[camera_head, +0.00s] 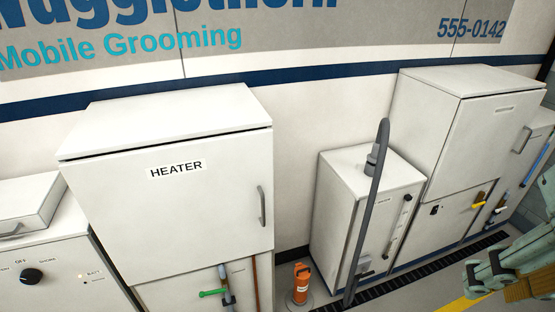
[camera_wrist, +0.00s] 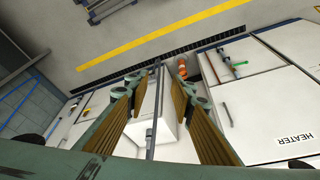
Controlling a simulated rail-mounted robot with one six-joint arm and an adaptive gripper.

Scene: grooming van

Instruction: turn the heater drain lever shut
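The heater cabinet (camera_head: 165,205) is white and labelled HEATER; it also shows at the right of the wrist view (camera_wrist: 270,105). Below its door, a green lever (camera_head: 212,293) sits on a vertical pipe. The lever's handle sticks out to the left, roughly level, across the pipe. It also shows small in the wrist view (camera_wrist: 240,63). My gripper (camera_wrist: 160,86) is open, with nothing between its fingers. In the head view, my gripper (camera_head: 490,277) is at the lower right, far from the lever.
An orange object (camera_head: 301,284) stands on the floor right of the heater. A tall grey pipe (camera_head: 366,215) rises before a smaller white cabinet (camera_head: 333,212). A yellow lever (camera_head: 479,205) is on the right cabinet. A dark floor grate (camera_head: 444,262) runs along the cabinets.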

